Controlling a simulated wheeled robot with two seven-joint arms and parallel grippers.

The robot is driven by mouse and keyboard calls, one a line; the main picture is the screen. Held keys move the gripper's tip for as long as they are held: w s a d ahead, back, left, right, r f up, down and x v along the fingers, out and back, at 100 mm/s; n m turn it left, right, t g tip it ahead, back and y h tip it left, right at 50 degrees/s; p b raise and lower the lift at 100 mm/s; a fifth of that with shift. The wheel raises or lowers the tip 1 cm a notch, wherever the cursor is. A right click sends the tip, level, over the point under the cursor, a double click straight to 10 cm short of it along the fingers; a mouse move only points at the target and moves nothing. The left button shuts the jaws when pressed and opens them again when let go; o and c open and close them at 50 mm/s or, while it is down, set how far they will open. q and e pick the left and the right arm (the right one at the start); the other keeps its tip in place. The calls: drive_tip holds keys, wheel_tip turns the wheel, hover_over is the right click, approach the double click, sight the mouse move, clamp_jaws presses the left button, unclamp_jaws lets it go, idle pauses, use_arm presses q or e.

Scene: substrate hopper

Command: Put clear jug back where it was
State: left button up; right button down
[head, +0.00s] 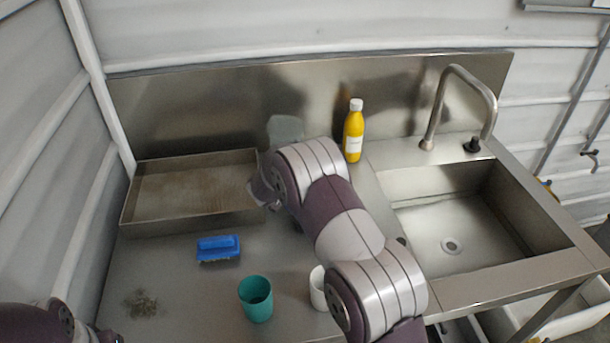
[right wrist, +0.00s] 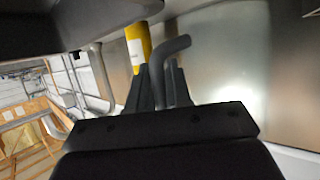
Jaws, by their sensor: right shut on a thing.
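The clear jug (head: 285,128) shows as a pale, see-through shape at the back of the steel counter, in front of the backsplash and left of the yellow bottle. My right arm covers its lower part in the head view, so I cannot tell whether it touches the counter. In the right wrist view, my right gripper (right wrist: 160,82) is shut on a grey bent bar (right wrist: 172,48), which looks like the jug's handle. The head view hides these fingers behind my wrist. Part of my left arm shows at the bottom left; its gripper is out of view.
A yellow bottle (head: 354,135) stands right of the jug. A shallow steel tray (head: 128,207) lies at the left, with a blue brush (head: 217,248) in front. A teal cup (head: 256,300) and white cup (head: 317,288) stand nearer. The sink (head: 440,220) and tap (head: 437,105) are right.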

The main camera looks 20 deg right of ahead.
drive_tip(key=shift+f, duration=2)
drive_tip(key=shift+f, duration=0.1)
drive_tip(key=c, duration=1.1)
unclamp_jaws()
drive_tip(key=shift+o, duration=0.2)
drive_tip(key=shift+r, duration=0.2)
drive_tip(key=v, duration=1.2)
drive_tip(key=shift+s+f, duration=0.1)
